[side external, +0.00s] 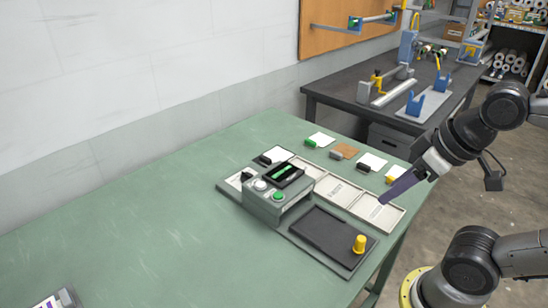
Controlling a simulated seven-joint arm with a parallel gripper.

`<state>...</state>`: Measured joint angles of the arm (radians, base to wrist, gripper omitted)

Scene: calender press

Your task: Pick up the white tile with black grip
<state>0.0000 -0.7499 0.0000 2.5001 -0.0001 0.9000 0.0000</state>
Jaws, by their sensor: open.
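Two white tiles have dark grips. One white tile (375,160) lies at the back right of the green table, its black grip (363,168) at its near left edge. Another white tile (279,154) lies behind the press, with a black grip (263,161). My gripper (385,200) is open and empty, with purple fingers pointing down-left over the right end of the pale compartment tray (393,217). It is to the right and front of the right-hand tile, apart from it. Its fingers overlap in this view, so the gap is hidden.
Neighbouring tiles have a green grip (310,143), a grey grip on brown (336,155) and a yellow grip (390,180). The grey press (277,204) and a dark plate (330,238) with a yellow knob (359,244) stand in front. The table's left is mostly clear.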

